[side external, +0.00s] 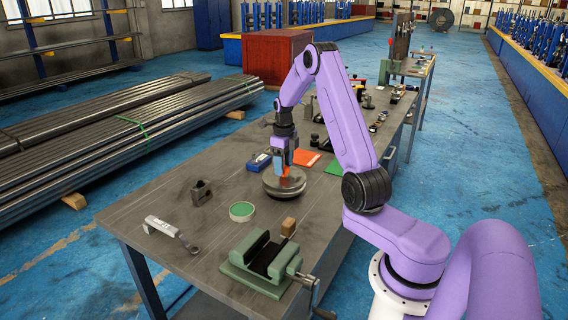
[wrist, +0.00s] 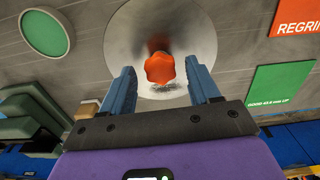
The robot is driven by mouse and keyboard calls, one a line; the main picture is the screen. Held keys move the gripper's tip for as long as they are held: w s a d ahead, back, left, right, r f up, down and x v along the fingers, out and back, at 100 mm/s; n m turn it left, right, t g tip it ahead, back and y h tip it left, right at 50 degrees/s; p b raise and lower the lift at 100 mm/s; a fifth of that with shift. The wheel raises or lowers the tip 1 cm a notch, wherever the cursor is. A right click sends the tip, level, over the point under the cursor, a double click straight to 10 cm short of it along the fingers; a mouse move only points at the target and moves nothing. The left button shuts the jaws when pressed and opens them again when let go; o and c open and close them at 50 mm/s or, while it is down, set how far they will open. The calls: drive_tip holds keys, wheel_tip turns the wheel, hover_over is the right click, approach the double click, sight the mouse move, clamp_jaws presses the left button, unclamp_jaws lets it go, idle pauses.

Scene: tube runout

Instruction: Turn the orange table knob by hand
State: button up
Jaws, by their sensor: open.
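The orange knob (wrist: 160,68) stands at the centre of a round grey metal turntable (wrist: 125,40) in the wrist view. In the side external view the turntable (side external: 284,191) sits on the workbench, and a little of the orange knob (side external: 287,173) shows below my gripper. My gripper (wrist: 160,75) is open, with one blue finger on each side of the knob. Gaps show between the fingers and the knob in the wrist view. In the side external view my gripper (side external: 284,168) points down over the turntable and partly hides the knob.
A green vise (side external: 265,262), a green-topped disc (side external: 241,211) and a brown block (side external: 289,226) lie nearer the front. A blue box (side external: 259,161), an orange card (side external: 304,157) and a green card (side external: 336,167) lie behind.

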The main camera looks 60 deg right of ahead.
drive_tip(key=shift+r, duration=3.05)
wheel_tip(320, 180, up, 17)
drive_tip(key=shift+r, duration=0.2)
drive_tip(key=w+a+f+n, duration=0.2)
drive_tip(key=a+n, duration=1)
drive_tip(key=a, duration=0.3)
drive_tip(key=s+a+f+n, duration=0.1)
drive_tip(key=s+a+n, duration=0.2)
drive_tip(key=a+n, duration=0.25)
drive_tip(key=s+a+f+n, duration=0.1)
drive_tip(key=s+a+n, duration=0.2)
drive_tip(key=a+n, duration=0.3)
drive_tip(key=s+a+f+n, duration=0.4)
drive_tip(key=s+a+n, duration=0.4)
drive_tip(key=s+n, duration=0.3)
drive_tip(key=s+f+n, duration=0.2)
drive_tip(key=s+n, duration=0.5)
drive_tip(key=s+f+n, duration=0.2)
drive_tip(key=s+n, duration=0.4)
drive_tip(key=s, duration=0.1)
drive_tip(key=shift+s+f+n, duration=0.15)
drive_tip(key=shift+f+n, duration=0.2)
